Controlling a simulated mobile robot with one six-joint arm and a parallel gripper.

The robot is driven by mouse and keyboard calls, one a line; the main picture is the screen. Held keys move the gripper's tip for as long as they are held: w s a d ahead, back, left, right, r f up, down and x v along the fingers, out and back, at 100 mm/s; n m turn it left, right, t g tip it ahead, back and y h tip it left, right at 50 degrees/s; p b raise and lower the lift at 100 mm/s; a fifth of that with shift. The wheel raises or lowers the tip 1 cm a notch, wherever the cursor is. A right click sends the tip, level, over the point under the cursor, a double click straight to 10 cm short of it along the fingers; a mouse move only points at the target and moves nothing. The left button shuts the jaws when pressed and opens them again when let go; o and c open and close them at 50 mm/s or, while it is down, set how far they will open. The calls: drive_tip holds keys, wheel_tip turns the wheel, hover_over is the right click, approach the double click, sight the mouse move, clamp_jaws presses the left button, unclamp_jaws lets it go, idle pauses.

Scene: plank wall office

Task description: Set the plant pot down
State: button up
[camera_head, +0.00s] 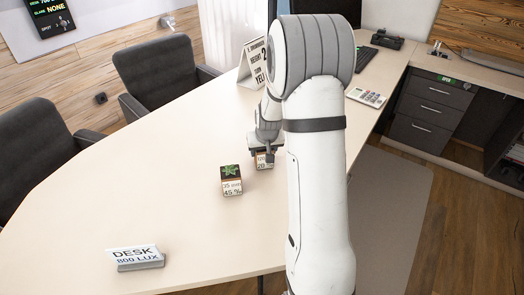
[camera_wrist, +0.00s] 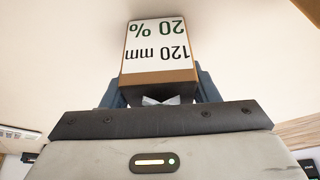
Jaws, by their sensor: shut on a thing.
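A small plant pot (camera_head: 264,164) with a brown body and a white label is between the fingers of my gripper (camera_head: 266,152) over the light desk (camera_head: 180,130). In the wrist view the pot (camera_wrist: 160,45) shows a label reading "120 mm" and "20 %", upside down, and my gripper (camera_wrist: 160,92) is shut on its sides. I cannot tell whether its base touches the desk. A second pot (camera_head: 231,187) with a green plant and a label with "45 %" stands upright on the desk, just left and nearer.
A "DESK 800 LUX" sign (camera_head: 136,257) stands at the near left. A folded notice (camera_head: 254,62) stands behind my gripper. A calculator (camera_head: 366,97) and a keyboard (camera_head: 364,58) lie at the right. The desk left of the second pot is clear.

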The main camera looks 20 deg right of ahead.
drive_tip(key=o, duration=0.7)
drive_tip(key=shift+f, duration=0.2)
drive_tip(key=o, duration=0.5)
drive_tip(key=shift+r, duration=0.1)
